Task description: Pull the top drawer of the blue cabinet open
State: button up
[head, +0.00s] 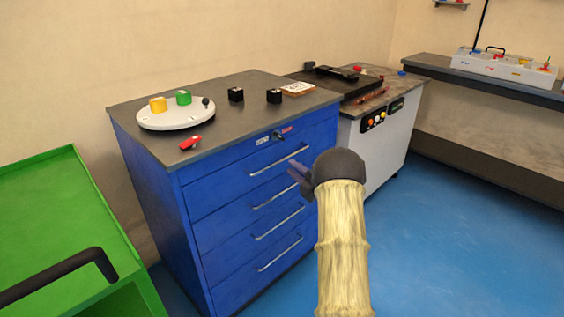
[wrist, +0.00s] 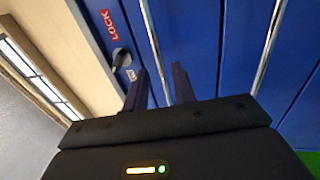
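The blue cabinet (head: 215,200) stands left of centre with its drawers shut. The top drawer's long silver handle (head: 275,162) runs across its front, below a lock (head: 278,135). My gripper (head: 298,174) is in front of the cabinet near the right part of that handle. In the wrist view the two dark fingers (wrist: 158,88) are open and apart. The top handle (wrist: 152,45) appears between them there, and I cannot tell how deep it sits. The lock (wrist: 121,57) and a red LOCK label show at upper left. My arm hides part of the lower drawers' right side.
A round white plate (head: 176,119) with yellow and green blocks, a red item (head: 190,142) and black blocks are on the cabinet top. A green cart (head: 60,215) stands at left. A grey machine (head: 375,140) stands at right. Blue floor is clear at right.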

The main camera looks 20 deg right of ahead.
aim_at(283, 159)
jog(key=x, duration=0.5)
jog(key=shift+w+r, duration=0.1)
jog(key=shift+w, duration=0.35)
grip_shut()
jog(key=shift+a, duration=0.1)
